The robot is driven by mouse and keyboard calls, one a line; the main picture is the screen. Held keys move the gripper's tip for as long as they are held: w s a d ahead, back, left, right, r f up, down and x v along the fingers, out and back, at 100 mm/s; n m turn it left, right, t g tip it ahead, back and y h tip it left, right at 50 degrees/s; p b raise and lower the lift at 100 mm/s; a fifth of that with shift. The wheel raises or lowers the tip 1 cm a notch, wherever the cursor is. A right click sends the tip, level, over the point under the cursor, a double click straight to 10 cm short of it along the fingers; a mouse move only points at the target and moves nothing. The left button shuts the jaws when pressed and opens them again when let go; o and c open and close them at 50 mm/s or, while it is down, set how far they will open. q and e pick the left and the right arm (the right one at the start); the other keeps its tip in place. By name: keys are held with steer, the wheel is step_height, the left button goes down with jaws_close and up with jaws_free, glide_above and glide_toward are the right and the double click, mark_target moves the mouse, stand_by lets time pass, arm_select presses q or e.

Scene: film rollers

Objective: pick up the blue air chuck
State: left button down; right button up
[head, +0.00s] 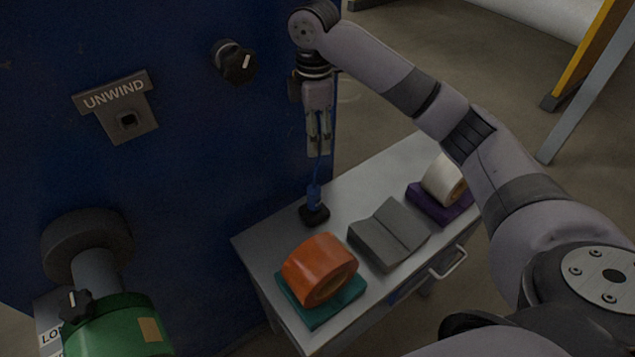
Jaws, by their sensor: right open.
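The blue air chuck (314,196) stands upright on a small black base on the grey cabinet top, close to the blue machine wall. A thin blue line rises from it towards my right gripper (319,150). My right gripper points down above the air chuck, with its fingertips higher than the chuck's body and apart from it. It is open. Whether the thin blue line passes between the fingers or behind them is hard to tell. My left gripper is not in view.
On the cabinet top (262,249) are an orange roll (318,270) on a teal pad, a grey grooved block (390,234) and a white roll (443,180) on a purple pad.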

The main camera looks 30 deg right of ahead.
steer(key=p, duration=0.1)
glide_above(315, 186)
step_height(315, 186, down, 4)
steer(key=f, duration=0.1)
step_height(315, 186, down, 3)
steer(key=shift+a+f, duration=0.1)
steer(key=shift+w+f+p, duration=0.25)
steer(key=shift+f+p, duration=0.15)
steer(key=shift+f, duration=0.75)
steer(key=shift+s+f, duration=0.15)
steer(key=shift+f, duration=0.25)
step_height(315, 186, down, 4)
steer(key=shift+s+r+p, duration=0.1)
steer(key=shift+r+p, duration=0.05)
steer(key=shift+p, duration=0.7)
steer(key=shift+f, duration=0.55)
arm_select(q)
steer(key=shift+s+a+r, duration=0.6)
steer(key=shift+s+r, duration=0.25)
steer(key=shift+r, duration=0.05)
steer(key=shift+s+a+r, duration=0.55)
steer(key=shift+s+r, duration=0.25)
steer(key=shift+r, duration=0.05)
arm_select(e)
jaws_close()
